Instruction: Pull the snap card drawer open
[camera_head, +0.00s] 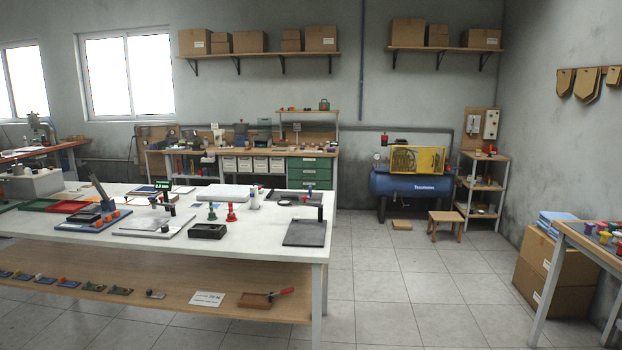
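A cabinet of green drawers (310,173) stands under the right end of the back workbench (170,152). Its drawer fronts look flush and closed, with small handles. The nearer table partly covers its lower part. Beside it on the left is a row of several white bins or small drawers (260,163). No label for the snap cards is readable at this size, so I cannot tell which drawer is the snap card drawer. Neither of my grippers is in view.
A long white table (262,237) with tools, trays and a lower wooden shelf (180,299) stands between me and the back bench. Open tiled floor (400,275) lies to its right. A blue compressor (410,184), a stool (446,218) and cardboard boxes (545,275) stand further right.

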